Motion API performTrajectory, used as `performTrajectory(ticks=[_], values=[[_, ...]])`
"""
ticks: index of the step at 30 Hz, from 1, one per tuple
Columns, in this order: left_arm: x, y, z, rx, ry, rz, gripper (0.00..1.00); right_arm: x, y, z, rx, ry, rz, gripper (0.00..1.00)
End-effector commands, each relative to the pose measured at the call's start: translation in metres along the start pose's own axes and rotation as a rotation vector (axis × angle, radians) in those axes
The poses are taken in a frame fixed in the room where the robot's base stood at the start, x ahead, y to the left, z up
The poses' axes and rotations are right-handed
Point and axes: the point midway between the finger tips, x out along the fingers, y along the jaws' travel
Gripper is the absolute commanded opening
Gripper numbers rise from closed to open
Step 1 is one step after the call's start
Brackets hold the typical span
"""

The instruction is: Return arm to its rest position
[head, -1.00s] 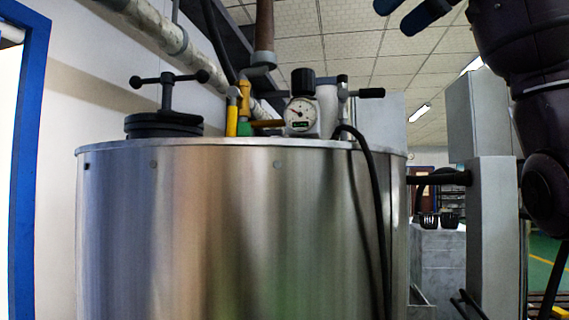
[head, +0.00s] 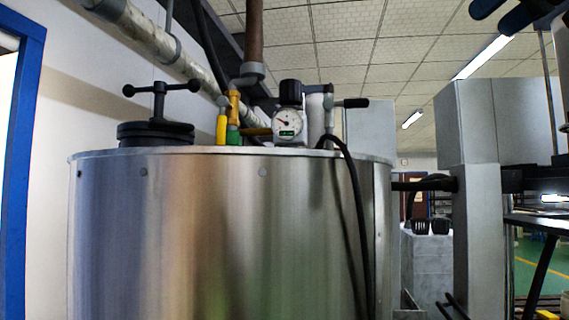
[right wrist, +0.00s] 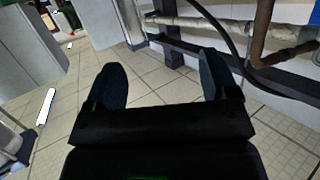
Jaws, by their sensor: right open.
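My right gripper (head: 502,12) is at the top right edge of the head view, with its dark blue fingers partly cut off by the frame. In the right wrist view the right gripper (right wrist: 162,82) has its two fingers wide apart with nothing between them. Tiled ceiling shows between and beyond the fingers. The right gripper is high up, apart from the steel tank (head: 220,220). My left gripper is in neither view.
The tank carries a black clamp handle (head: 160,90), a pressure gauge (head: 287,122) and a yellow valve (head: 221,129). A grey column (head: 480,220) stands to its right. A brown pipe (head: 254,45) rises behind the tank. A blue door frame (head: 22,170) is at left.

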Motion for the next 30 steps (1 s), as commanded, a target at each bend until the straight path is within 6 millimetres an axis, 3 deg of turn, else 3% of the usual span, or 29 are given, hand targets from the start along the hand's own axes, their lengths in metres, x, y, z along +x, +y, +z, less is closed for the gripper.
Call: performTrajectory(ticks=[7, 11, 15, 21, 30], values=[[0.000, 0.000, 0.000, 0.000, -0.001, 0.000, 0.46, 0.061, 0.040, 0.040, 0.023, -0.027, 0.100, 0.80], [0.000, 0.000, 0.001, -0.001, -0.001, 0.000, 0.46, 0.102, 0.069, 0.074, 0.028, -0.048, 0.171, 0.80], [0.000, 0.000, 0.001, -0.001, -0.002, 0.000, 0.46, 0.145, 0.102, 0.123, 0.020, -0.074, 0.257, 0.80], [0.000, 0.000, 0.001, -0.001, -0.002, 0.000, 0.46, 0.195, 0.145, 0.203, -0.016, -0.116, 0.368, 0.80], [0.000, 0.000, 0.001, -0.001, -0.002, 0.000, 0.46, 0.243, 0.195, 0.337, -0.116, -0.188, 0.494, 0.80]])
